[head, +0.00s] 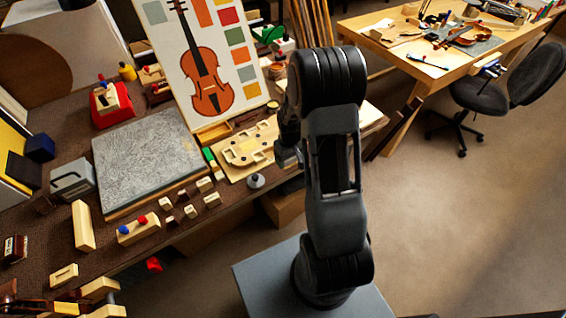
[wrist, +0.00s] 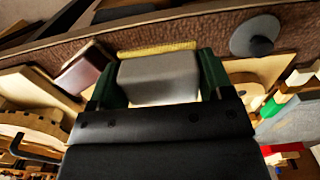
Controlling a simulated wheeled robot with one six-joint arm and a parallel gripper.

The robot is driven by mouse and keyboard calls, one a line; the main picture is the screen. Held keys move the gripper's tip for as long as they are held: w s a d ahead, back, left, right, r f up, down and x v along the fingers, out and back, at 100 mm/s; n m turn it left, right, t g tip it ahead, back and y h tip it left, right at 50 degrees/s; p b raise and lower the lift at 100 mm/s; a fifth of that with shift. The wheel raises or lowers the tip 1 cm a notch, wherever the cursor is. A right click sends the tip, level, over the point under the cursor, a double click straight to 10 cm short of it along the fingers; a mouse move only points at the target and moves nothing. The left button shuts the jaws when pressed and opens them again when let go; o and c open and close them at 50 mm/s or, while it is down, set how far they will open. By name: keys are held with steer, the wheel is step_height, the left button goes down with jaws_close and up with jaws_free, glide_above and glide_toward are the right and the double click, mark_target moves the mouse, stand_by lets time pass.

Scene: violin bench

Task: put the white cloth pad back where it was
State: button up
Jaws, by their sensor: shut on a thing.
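My gripper (wrist: 160,72) is shut on a pale grey-white block-like pad, which I take to be the white cloth pad (wrist: 158,84). The pad sits between the two dark green fingers in the wrist view. A yellow strip (wrist: 158,48) shows along its far edge; I cannot tell whether it belongs to the pad. In the head view my gripper (head: 287,152) is over the bench's right part, beside the light wooden board with cut-outs (head: 248,150). The pad cannot be made out there, and whether it touches anything beneath is unclear.
A grey disc with a dark knob (head: 257,181) lies near the bench edge and also shows in the wrist view (wrist: 254,36). Several small wooden blocks (head: 190,200) stand left of it. A grey slab (head: 148,160) and a violin picture board (head: 205,62) are behind.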

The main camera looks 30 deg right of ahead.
steer(key=w+f, duration=0.1)
steer(key=w+a+f, duration=0.1)
steer(key=f, duration=0.1)
steer(key=shift+w, duration=0.25)
step_height(320, 180, down, 3)
steer(key=shift+w+f+p, duration=0.1)
steer(key=shift+f+p, duration=0.05)
steer(key=shift+p, duration=0.35)
steer(key=shift+f, duration=0.1)
steer(key=shift+f+b, duration=0.3)
steer(key=shift+b, duration=0.15)
steer(key=o, duration=0.9)
steer(key=shift+d, duration=0.1)
steer(key=shift+o, duration=0.3)
steer(key=shift+s, duration=0.2)
